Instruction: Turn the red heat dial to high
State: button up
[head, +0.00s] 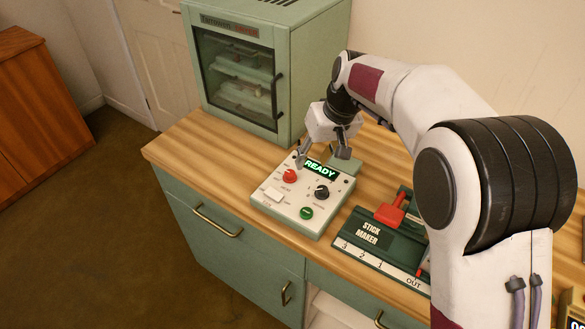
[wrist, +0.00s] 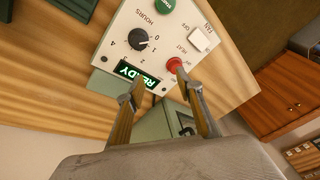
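The red heat dial (head: 289,176) sits at the upper left of the white control panel (head: 262,203), left of the lit READY display (head: 320,170). My gripper (head: 322,160) is above the panel's back edge, with its fingers pointing down and spread apart. In the wrist view the red dial (wrist: 174,65) lies just beyond the tip of the right-hand finger. The gap between the fingertips (wrist: 158,85) is empty. I cannot tell whether the finger touches the dial. The dial's pointer setting is too small to read.
The panel also has a black hours knob (head: 322,192), a green button (head: 306,213) and a white fan switch (head: 273,194). A green cabinet oven (head: 290,120) stands behind. The stick maker (head: 375,235) with its red handle is to the right. The counter's left end is clear.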

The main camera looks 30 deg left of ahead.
aim_at(290, 173)
jog(key=shift+s+a+r+n+g+y, duration=0.15)
jog(key=shift+a+n, duration=0.25)
jog(key=shift+n, duration=0.85)
jog(key=shift+s+a+r+n+g+y, duration=0.1)
jog(key=shift+s+a+r+n, duration=0.2)
jog(key=shift+n, duration=1)
jog(key=shift+s+a+r+n+g+y, duration=0.15)
jog(key=shift+a+n, duration=0.3)
jog(key=shift+n, duration=0.8)
jog(key=shift+f, duration=0.1)
jog(key=shift+x, duration=3.85)
jog(key=shift+w, duration=0.1)
jog(key=shift+c, duration=0.4)
grip_shut()
